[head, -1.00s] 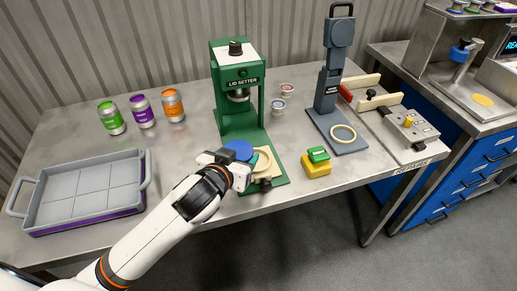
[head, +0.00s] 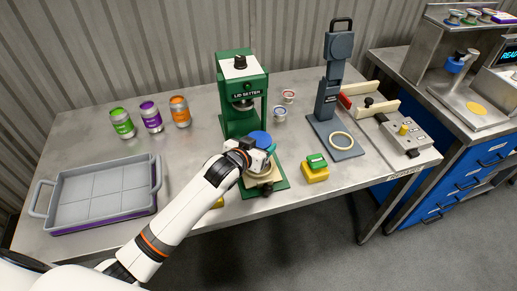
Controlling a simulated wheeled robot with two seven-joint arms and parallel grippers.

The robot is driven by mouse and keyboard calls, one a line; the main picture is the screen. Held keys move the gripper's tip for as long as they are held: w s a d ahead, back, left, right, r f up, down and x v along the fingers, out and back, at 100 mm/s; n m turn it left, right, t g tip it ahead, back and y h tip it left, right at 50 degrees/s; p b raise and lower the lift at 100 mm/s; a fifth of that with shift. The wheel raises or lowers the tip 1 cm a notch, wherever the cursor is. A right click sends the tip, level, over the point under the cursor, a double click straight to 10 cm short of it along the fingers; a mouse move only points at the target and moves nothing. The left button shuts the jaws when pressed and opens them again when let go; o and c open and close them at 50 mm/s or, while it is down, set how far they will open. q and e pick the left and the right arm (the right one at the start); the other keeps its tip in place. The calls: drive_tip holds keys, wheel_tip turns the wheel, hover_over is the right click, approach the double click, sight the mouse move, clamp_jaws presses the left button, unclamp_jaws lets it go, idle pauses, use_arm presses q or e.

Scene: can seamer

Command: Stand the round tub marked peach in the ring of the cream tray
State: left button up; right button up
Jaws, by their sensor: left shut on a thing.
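My left gripper (head: 258,152) is shut on a round thing with a flat blue top (head: 260,138), which looks like a tub. Its marking is not readable, so I cannot tell whether it says peach. It shows above the cream tray (head: 264,179) at the foot of the green lid setter (head: 241,92). The gripper and held thing hide much of the tray and its ring. I cannot tell whether the held thing touches the tray. Two small round tubs, one red-marked (head: 288,96) and one blue-marked (head: 280,112), stand right of the lid setter. My right gripper is not in view.
A grey tray (head: 62,209) is at the left, with green (head: 122,123), purple (head: 151,117) and orange (head: 180,111) cans behind it. A yellow block with a green top (head: 315,169) sits right of the lid setter. A dark grey press (head: 330,85) stands further right.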

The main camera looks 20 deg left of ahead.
use_arm(q)
drive_tip(key=shift+f, duration=0.95)
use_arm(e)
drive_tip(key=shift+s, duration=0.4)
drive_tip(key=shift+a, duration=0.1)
use_arm(q)
drive_tip(key=shift+f, duration=0.15)
drive_tip(key=o, duration=1.1)
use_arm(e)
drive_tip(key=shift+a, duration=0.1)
